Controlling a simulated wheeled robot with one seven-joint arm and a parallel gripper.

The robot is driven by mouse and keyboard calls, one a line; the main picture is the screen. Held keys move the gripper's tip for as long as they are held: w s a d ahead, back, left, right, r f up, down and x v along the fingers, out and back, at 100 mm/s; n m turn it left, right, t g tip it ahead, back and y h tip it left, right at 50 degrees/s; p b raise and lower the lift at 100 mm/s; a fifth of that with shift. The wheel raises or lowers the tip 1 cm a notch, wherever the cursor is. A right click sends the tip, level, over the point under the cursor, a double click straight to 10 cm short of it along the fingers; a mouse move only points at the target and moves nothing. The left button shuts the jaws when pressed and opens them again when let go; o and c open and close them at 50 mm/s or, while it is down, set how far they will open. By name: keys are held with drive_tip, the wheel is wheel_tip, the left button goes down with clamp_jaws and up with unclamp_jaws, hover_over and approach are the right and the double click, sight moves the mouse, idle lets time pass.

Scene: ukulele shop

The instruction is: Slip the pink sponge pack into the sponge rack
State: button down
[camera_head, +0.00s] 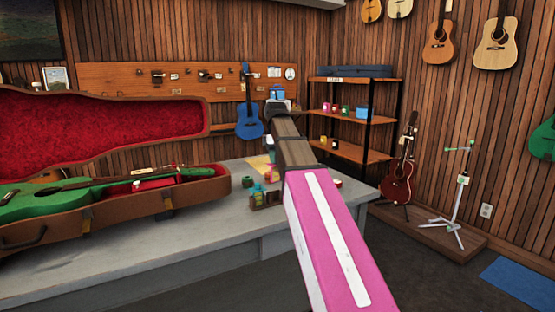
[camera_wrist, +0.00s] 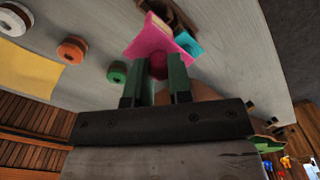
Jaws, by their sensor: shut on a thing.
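The pink sponge pack (camera_wrist: 152,36) is beyond my fingertips in the wrist view, with a dark red round part between the fingers. My gripper (camera_wrist: 162,76), with green fingers, is shut on it. The brown sponge rack (camera_wrist: 178,14) is at the top edge of the wrist view, partly hidden by the pack. A cyan pack (camera_wrist: 188,42) shows close beside the pink one. In the head view the small brown rack (camera_head: 266,200) stands on the grey counter with colored packs at it. My arm hides part of that area, and whether the pack touches the rack cannot be told.
An open guitar case (camera_head: 190,195) with a green ukulele (camera_head: 45,200) takes up the left. Shelves (camera_head: 345,150) stand behind. Bare counter (camera_head: 190,240) shows in front.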

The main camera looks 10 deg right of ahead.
drive_tip(key=shift+w+a, duration=0.2)
drive_tip(key=shift+w, duration=0.4)
drive_tip(key=shift+s+f, duration=0.15)
drive_tip(key=shift+f, duration=0.4)
wheel_tip(320, 180, down, 7)
drive_tip(key=shift+f, duration=0.15)
idle(0.5)
drive_tip(key=c, duration=1)
unclamp_jaws()
drive_tip(key=shift+o, duration=0.2)
